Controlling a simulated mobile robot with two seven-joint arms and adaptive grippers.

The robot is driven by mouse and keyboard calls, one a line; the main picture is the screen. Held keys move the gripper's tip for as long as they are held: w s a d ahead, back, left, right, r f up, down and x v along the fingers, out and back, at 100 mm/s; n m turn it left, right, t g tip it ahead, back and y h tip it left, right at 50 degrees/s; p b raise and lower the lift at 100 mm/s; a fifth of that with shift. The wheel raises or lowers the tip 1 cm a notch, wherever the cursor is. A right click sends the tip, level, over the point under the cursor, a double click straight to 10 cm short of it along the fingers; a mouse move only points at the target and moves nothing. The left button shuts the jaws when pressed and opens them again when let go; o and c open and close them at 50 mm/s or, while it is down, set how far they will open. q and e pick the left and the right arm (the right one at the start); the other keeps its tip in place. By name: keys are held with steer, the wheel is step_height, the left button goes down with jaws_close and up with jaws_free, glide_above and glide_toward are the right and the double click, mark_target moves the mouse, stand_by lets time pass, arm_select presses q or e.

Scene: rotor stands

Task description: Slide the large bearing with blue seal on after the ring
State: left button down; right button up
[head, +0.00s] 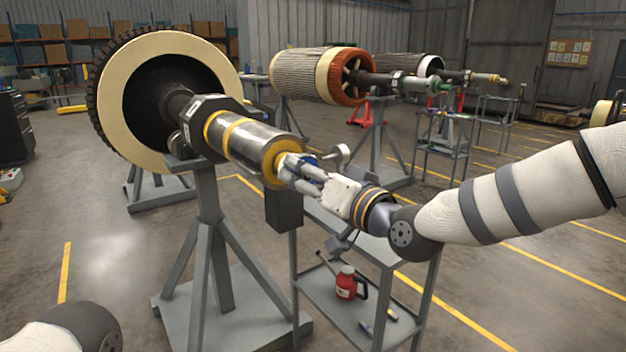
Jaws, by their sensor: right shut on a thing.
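The near rotor's shaft (235,140) points toward the front right, a thick metal cylinder with yellow bands and a yellow end face (272,162). My right gripper (287,167) is at the shaft's free end, its fingers shut. A small patch of blue, the large bearing with blue seal (310,157), shows beside the fingers; most of it is hidden by the gripper. I cannot tell whether the bearing is around the shaft or only in front of its end. I cannot make out the ring for certain. My left gripper is out of view; only part of my left arm shows at bottom left.
A grey stand (208,235) holds the near shaft. A grey cart (340,308) with a red jug (347,283) stands under my right forearm. More rotors (318,76) on stands are behind.

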steer(key=shift+w+a+r, duration=0.1)
steer(key=shift+w+a, duration=0.2)
steer(key=shift+w, duration=0.15)
stand_by(0.5)
steer(key=shift+w+a, duration=0.15)
steer(key=o, duration=1.1)
steer(key=shift+o, duration=0.2)
steer(key=o, duration=0.4)
steer(key=shift+o, duration=0.2)
